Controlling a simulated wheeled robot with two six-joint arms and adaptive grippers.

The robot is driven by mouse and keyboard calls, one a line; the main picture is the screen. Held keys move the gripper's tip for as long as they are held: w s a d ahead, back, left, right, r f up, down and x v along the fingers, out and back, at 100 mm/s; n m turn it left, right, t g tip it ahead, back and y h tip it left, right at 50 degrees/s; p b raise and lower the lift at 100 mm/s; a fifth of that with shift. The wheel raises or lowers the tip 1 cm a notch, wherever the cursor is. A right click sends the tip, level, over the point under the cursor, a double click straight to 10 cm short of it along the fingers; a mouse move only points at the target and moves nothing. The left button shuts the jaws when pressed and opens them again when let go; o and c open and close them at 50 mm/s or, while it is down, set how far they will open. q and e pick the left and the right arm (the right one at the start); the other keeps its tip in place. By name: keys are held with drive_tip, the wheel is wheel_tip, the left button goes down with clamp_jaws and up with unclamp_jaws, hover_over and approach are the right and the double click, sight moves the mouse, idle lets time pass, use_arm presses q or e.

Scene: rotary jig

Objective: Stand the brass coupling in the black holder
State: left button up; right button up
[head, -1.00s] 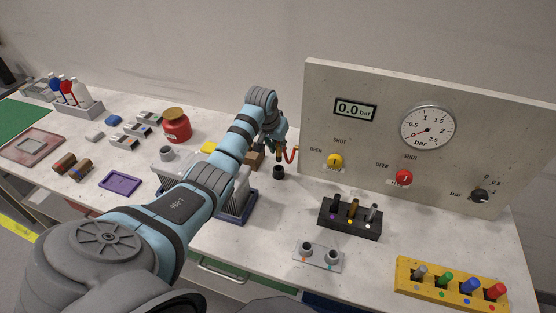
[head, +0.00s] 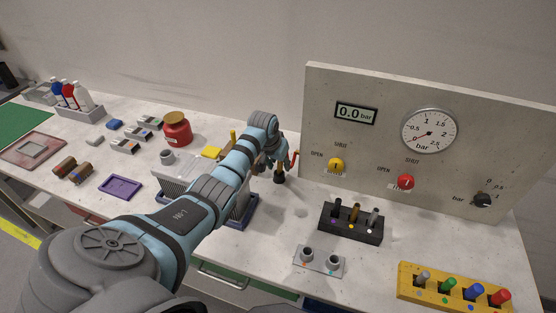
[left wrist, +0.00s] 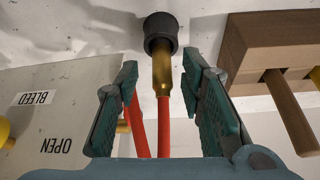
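The black holder (head: 279,179) is a small dark round cup on the bench in front of the panel; it also shows at the top of the left wrist view (left wrist: 160,27). The brass coupling (left wrist: 162,75) is a slim brass cylinder with its end at the holder's mouth, seemingly in it and upright. A red hose (left wrist: 163,128) runs from the coupling's other end. My left gripper (left wrist: 160,88) is open around the coupling, with a gap on both sides. In the head view my left gripper (head: 272,162) is low beside the holder, partly hiding the coupling. My right gripper is not in view.
A brown wooden block (left wrist: 275,55) stands close beside one finger. The gauge panel (head: 385,190) rises behind and to the right. A black rack with several pegs (head: 350,224), a plate with two sockets (head: 318,263) and a yellow rack (head: 445,288) stand in front.

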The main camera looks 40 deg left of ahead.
use_arm(q)
drive_tip(key=p+v, duration=0.2)
drive_tip(key=v, duration=0.9)
drive_tip(key=shift+r+p, duration=0.3)
drive_tip(key=shift+r, duration=0.1)
